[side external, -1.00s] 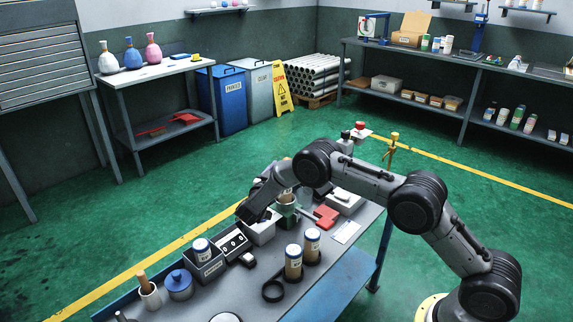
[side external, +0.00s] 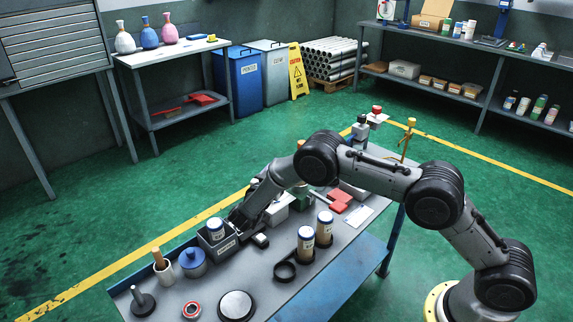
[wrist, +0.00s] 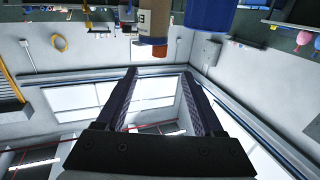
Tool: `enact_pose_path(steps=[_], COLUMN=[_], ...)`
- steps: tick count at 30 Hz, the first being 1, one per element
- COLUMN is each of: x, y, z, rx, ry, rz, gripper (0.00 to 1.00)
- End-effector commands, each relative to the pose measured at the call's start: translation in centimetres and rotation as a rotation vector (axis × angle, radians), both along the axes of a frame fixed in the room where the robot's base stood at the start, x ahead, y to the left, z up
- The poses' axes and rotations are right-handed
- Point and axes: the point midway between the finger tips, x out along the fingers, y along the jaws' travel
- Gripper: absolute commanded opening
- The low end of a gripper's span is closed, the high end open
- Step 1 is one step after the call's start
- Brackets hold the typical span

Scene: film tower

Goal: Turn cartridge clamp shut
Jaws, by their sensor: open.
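My gripper (side external: 238,220) is low over the left half of the workbench, beside a grey labelled bin (side external: 218,248) that holds a white-and-blue capped cartridge (side external: 215,230). In the wrist view my gripper (wrist: 160,78) is open, with nothing between its fingers. That view appears upside down. A tan cartridge with a white label and orange end (wrist: 152,28) and a blue part (wrist: 210,12) show at its top, beyond the fingers. A green fixture (side external: 300,196) is partly hidden behind my arm, with red pieces (side external: 340,200) to its right. I cannot make out the clamp's state.
Two tan cartridges (side external: 306,243) stand near the bench's front edge by a black ring (side external: 284,272). A blue pot (side external: 193,264), a white cup with a brown handle (side external: 163,268) and a round black-rimmed disc (side external: 236,306) are at the left. A yellow-topped post (side external: 408,135) stands behind the bench.

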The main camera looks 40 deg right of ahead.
Motion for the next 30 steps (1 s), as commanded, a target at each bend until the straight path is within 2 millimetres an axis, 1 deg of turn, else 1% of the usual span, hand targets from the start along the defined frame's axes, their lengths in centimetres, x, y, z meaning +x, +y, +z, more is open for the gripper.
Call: enact_pose_path(steps=[2, 5, 8, 9, 11, 14, 17, 18, 21, 23, 25, 29, 30], x=[0.8, 2.1, 3.4, 3.8, 4.1, 3.8, 2.6, 2.0, 0.8, 0.5, 0.4, 0.4, 0.4], y=[0.3, 1.0, 0.3, -0.2, -1.1, -2.9, -5.0, -6.0, -8.4, -9.6, -10.2, -10.2, -10.2], z=[-0.1, -0.1, 0.9, 1.4, 2.1, 3.1, 4.1, 4.7, 6.0, 6.6, 6.8, 5.5, 4.9], rx=[0.007, -0.008, -0.020, -0.022, -0.020, -0.009, 0.000, -0.002, -0.014, -0.018, -0.021, -0.020, -0.019], ry=[-0.026, -0.039, -0.046, -0.044, -0.034, -0.005, 0.027, 0.039, 0.046, 0.035, 0.030, 0.033, 0.034], rz=[0.044, 0.169, 0.322, 0.384, 0.469, 0.585, 0.661, 0.677, 0.663, 0.641, 0.629, 0.627, 0.627], gripper=[0.69, 0.69, 0.69, 0.69, 0.69, 0.69, 0.69, 0.69, 0.69, 0.69, 0.69, 0.69, 0.69])
